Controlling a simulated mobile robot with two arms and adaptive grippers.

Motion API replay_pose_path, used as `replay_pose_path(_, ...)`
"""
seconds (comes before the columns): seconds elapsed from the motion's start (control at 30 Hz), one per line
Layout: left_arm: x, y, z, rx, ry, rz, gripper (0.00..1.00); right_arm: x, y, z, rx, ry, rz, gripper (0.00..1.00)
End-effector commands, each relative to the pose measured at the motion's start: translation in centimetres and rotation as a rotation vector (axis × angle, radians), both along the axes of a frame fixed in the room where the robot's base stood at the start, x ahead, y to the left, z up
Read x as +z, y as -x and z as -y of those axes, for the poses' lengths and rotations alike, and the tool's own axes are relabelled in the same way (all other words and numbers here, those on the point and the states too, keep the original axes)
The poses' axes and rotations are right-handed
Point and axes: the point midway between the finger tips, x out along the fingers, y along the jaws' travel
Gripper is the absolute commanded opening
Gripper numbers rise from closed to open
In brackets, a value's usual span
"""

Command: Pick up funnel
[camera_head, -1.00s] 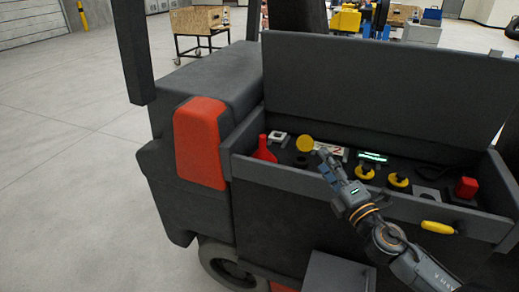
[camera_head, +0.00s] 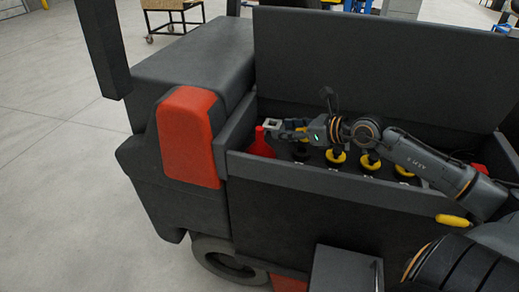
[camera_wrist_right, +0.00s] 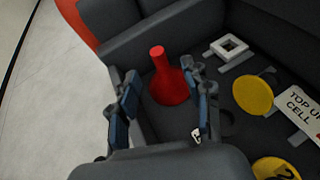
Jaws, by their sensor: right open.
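The red funnel (camera_head: 262,146) stands in the left end of the dark open compartment, narrow spout up. In the right wrist view the funnel (camera_wrist_right: 168,80) is upright near the compartment's corner. My right gripper (camera_head: 276,128) is just to the right of the funnel in the head view. In the right wrist view the open fingers (camera_wrist_right: 166,95) are spread to either side of the funnel's lower part in the picture, with the funnel beyond them. I cannot tell if they touch it. My left gripper is not in view.
The compartment's front wall (camera_head: 340,182) and raised lid (camera_head: 380,70) bound the space. A yellow disc (camera_wrist_right: 253,95), a white square frame (camera_wrist_right: 229,46) and a "TOP UP CELL" label (camera_wrist_right: 300,108) are to the funnel's right. Several yellow caps (camera_head: 368,160) sit under my arm.

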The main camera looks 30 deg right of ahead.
Motion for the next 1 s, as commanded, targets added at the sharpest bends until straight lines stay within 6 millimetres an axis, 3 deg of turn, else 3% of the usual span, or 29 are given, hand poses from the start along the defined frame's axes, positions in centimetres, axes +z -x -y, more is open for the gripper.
replay_pose_path(0.3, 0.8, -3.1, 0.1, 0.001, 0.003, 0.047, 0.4, -0.8, -2.5, -0.8, -0.004, -0.002, 0.004, 0.49)
replay_pose_path(0.77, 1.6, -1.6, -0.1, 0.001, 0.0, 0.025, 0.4, -2.1, -4.5, -1.9, 0.0, -0.004, 0.001, 0.49)
replay_pose_path(1.0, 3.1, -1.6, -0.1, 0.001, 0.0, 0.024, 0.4, -3.9, -7.0, -3.1, -0.002, -0.005, 0.002, 0.49)
